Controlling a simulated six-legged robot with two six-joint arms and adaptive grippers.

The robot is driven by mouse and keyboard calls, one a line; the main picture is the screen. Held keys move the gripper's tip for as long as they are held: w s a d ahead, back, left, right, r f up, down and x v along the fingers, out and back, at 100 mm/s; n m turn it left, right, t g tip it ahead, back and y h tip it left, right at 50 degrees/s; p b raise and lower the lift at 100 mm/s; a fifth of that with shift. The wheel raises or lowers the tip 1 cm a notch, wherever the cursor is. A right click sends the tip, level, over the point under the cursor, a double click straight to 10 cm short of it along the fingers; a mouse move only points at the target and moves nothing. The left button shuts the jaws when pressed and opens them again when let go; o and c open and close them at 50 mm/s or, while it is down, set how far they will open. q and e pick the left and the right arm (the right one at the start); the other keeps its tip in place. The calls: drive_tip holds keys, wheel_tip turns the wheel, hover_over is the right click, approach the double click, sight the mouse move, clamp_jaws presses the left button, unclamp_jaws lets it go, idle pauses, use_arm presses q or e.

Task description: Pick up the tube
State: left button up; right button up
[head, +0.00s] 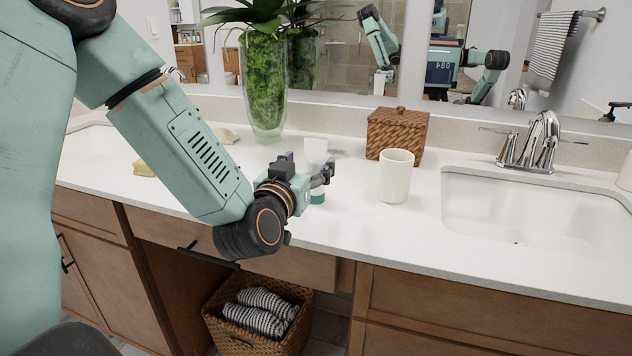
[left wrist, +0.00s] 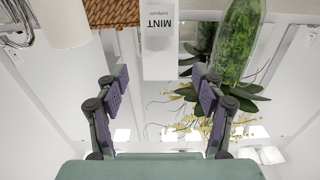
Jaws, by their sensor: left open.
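The tube (head: 317,150) is white and stands upright on the counter, partly hidden behind my left gripper (head: 309,170). In the left wrist view, which looks upside down, the white tube (left wrist: 158,45) bears the word MINT and shows at the top middle. My left gripper (left wrist: 160,88) is open there, with one dark finger on each side and the tube in line with the gap. The fingers do not appear to touch it. My right gripper is not in view.
A cream cup (head: 396,177) and a brown woven box (head: 397,135) stand right of the tube. A glass vase (head: 264,90) with a plant stands behind left. The sink (head: 540,205) is at the right. A mirror backs the counter. A basket (head: 258,318) sits below.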

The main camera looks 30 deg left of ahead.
sight(315, 156)
use_arm(q)
drive_tip(key=x, duration=0.2)
drive_tip(key=b+x, duration=0.1)
drive_tip(key=x, duration=0.1)
drive_tip(key=shift+f, duration=0.3)
drive_tip(key=shift+w+a+r, duration=0.1)
drive_tip(key=shift+w+a, duration=0.1)
drive_tip(key=shift+w, duration=0.25)
drive_tip(key=shift+w+d+r, duration=0.1)
clamp_jaws()
